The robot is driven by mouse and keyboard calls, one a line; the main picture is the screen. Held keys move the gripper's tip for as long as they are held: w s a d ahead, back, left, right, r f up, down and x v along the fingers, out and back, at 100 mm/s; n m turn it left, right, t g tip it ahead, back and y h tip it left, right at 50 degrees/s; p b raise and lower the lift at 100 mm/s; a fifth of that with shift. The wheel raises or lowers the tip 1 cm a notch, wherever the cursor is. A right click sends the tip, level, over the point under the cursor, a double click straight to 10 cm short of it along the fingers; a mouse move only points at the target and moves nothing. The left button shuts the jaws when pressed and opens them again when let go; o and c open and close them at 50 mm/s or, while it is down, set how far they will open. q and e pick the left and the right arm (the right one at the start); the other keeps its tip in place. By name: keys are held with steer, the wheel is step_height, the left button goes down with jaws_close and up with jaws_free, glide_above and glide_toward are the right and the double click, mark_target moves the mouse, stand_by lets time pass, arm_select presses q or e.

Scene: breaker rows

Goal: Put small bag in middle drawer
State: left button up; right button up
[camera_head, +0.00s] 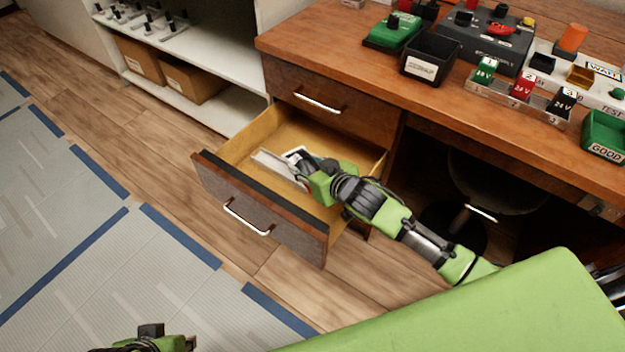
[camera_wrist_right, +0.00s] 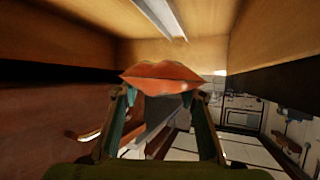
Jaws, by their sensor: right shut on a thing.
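The middle drawer (camera_head: 262,205) is pulled open below a closed top drawer (camera_head: 330,115). Its wooden inside shows in the head view. My right gripper (camera_head: 296,166) is over and partly inside the open drawer, reaching in from the right. In the right wrist view it is shut (camera_wrist_right: 160,95) on an orange-red, lip-shaped thing, which I take to be the small bag (camera_wrist_right: 160,73). A pale flat shape shows beside the fingers in the head view; I cannot tell what it is. My left gripper (camera_head: 150,340) is only partly in view at the bottom left edge.
The wooden bench top (camera_head: 340,45) holds a black bin (camera_head: 430,55), a green tray (camera_head: 605,135) and several switch boxes. A white shelf (camera_head: 200,105) with cardboard boxes (camera_head: 190,80) stands left of the drawers. A dark stool (camera_head: 490,180) is under the bench. The floor before the drawer is clear.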

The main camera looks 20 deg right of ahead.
steer(key=shift+s+d+f, duration=0.15)
steer(key=shift+d+f, duration=0.25)
steer(key=shift+f, duration=0.15)
